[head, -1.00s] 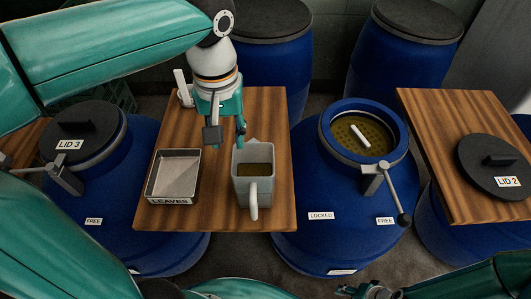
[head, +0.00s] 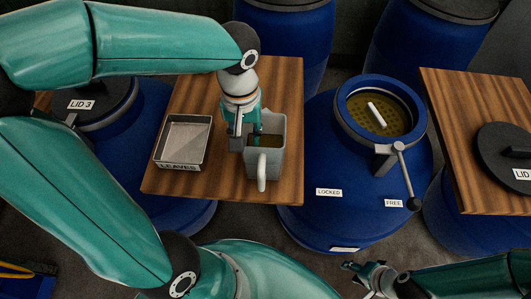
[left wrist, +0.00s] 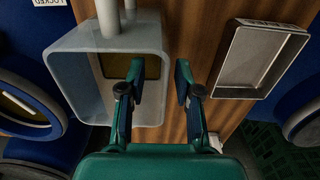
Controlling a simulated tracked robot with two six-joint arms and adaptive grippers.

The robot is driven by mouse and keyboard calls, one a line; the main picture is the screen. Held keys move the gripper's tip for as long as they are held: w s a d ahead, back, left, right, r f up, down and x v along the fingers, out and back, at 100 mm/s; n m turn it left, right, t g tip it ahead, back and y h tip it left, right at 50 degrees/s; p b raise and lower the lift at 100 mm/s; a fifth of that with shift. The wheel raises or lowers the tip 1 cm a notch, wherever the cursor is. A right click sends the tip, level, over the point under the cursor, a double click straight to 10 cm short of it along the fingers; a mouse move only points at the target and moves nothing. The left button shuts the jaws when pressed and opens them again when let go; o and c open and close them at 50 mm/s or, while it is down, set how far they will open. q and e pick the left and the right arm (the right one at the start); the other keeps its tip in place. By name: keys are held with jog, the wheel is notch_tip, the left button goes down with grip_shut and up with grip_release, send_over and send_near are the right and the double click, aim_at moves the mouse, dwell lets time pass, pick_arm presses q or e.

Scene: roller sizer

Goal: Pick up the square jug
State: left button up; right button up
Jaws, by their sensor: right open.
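The square jug (head: 275,165) is grey and stands upright on a wooden board, with its handle toward me and dark yellow-brown contents. It also shows in the left wrist view (left wrist: 78,80). My left gripper (head: 246,130) is at the jug's left wall. In the left wrist view, its fingers (left wrist: 158,90) are apart, one over the jug's opening and the other outside the wall. I cannot tell whether they touch the wall. My right gripper (head: 370,272) is open and empty at the bottom of the head view, away from the jug.
The LEAVES tray (head: 160,150) sits left of the jug on the board (head: 285,85). A blue drum (head: 345,215) with an open top and a lever (head: 405,175) stands to the right. LID 2 (head: 500,160) lies on another board; LID 3 (head: 85,98) is at the left.

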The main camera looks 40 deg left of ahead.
pick_arm(q)
jog(key=f, duration=0.1)
jog(key=s+f, duration=0.1)
jog(key=f, duration=0.1)
jog(key=shift+f, duration=0.3)
jog(key=shift+w+f, duration=0.15)
jog(key=shift+f, duration=0.4)
grip_shut()
